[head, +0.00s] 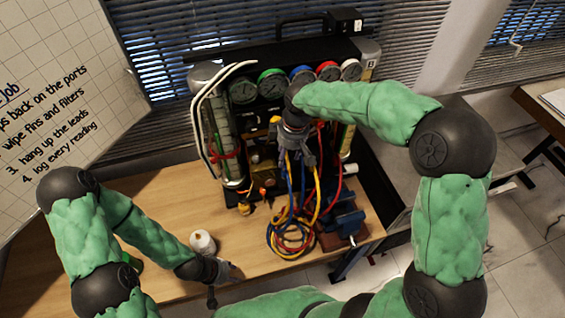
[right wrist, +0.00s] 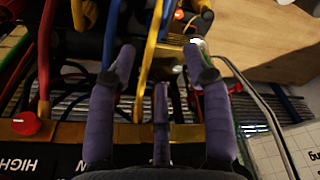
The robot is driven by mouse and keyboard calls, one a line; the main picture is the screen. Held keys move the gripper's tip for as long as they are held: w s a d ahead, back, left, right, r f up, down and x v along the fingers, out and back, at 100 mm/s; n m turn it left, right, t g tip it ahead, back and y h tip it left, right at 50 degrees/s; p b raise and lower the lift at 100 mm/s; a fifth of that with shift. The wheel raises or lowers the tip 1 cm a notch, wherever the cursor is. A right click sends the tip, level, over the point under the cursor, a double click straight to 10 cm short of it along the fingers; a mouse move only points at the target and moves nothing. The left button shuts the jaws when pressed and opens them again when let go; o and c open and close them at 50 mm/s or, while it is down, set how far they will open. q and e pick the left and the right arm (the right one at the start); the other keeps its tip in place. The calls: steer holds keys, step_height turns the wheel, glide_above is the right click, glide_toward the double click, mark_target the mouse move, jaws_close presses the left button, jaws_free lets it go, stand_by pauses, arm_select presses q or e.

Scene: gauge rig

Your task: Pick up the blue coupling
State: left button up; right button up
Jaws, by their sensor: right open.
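My right gripper (head: 300,152) is in front of the gauge rig, among hanging blue, yellow and red hoses. In the right wrist view its open fingers (right wrist: 162,78) spread apart, with a yellow hose (right wrist: 151,40) between them. A blue hose (right wrist: 111,35) runs beside the left fingertip. I cannot make out the blue coupling itself; it is hidden or too small among the hoses. My left gripper (head: 228,272) is low over the bench's front edge, and its fingers are too unclear to read.
A coil of blue, red and yellow hoses (head: 290,238) lies on the wooden bench (head: 160,197). A blue vise (head: 343,220) stands to its right, a white roll-like item (head: 203,242) to its left. Gauges (head: 272,86) line the rig's top.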

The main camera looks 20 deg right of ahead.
mark_target(286, 167)
steer(key=f, duration=0.3)
steer(key=shift+s+a+f, duration=0.15)
steer(key=shift+s+f, duration=0.05)
steer(key=shift+f, duration=0.15)
steer(key=shift+w+f, duration=0.25)
steer(key=shift+f, duration=0.3)
steer(key=shift+w+f, duration=0.15)
steer(key=shift+f, duration=1.15)
steer(key=shift+w+f, duration=0.1)
steer(key=shift+f, duration=1.2)
jaws_close()
